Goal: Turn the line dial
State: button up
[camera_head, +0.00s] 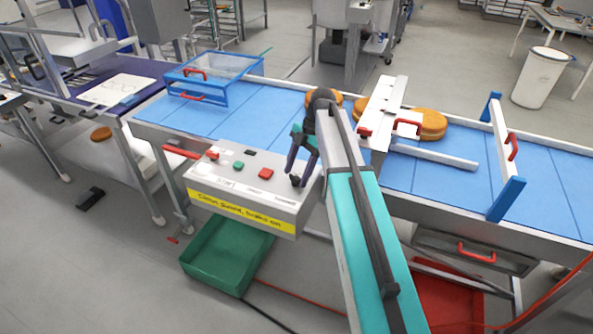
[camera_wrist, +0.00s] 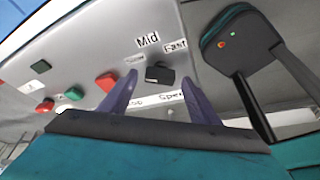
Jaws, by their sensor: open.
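The line dial (camera_wrist: 160,74) is a small black knob on the grey panel of the control box (camera_head: 225,182). In the wrist view, labels "Mid" and "Fast" and a blurred one sit around it. Its setting is too small to tell. My gripper (camera_wrist: 159,82) is open, with one purple finger on each side of the dial; I cannot tell whether they touch it. In the head view my gripper (camera_head: 298,179) is over the right end of the control box.
A red button (camera_head: 266,173) and a green button (camera_head: 238,165) are left of my gripper. The blue conveyor (camera_head: 265,113) runs behind, with a clear guard (camera_head: 228,88) and round brown items (camera_head: 432,125). A green crate (camera_head: 228,258) is below.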

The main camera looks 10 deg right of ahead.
jog(key=c, duration=1.1)
jog(key=shift+o, duration=0.2)
